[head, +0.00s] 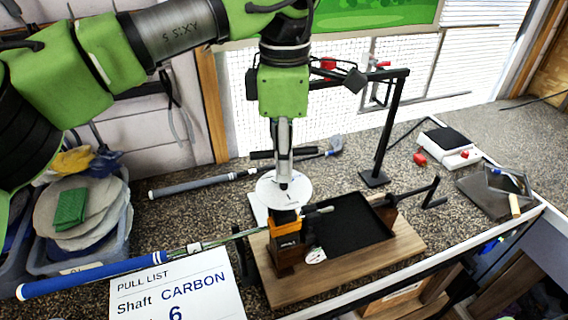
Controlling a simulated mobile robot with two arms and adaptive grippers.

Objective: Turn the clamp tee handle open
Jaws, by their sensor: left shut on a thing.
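My left gripper (284,184) points straight down above the clamp, its fingers close together. It is shut on the clamp's tee handle, which its fingers and a white disc mostly hide. The clamp (287,240) is an orange-brown block with a dark top, on the left part of a wooden board (330,280). A golf club shaft (205,245) with a blue grip (90,275) runs from the lower left into the clamp. How far the handle is turned cannot be told. My right gripper is not in view.
A black tray (352,228) lies on the board right of the clamp. A black stand (388,125) rises behind it. A pull list sheet (180,290) lies in front left. Another club (205,182) lies behind. A bin of cloths and discs (85,215) stands left, a scale (450,145) at right.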

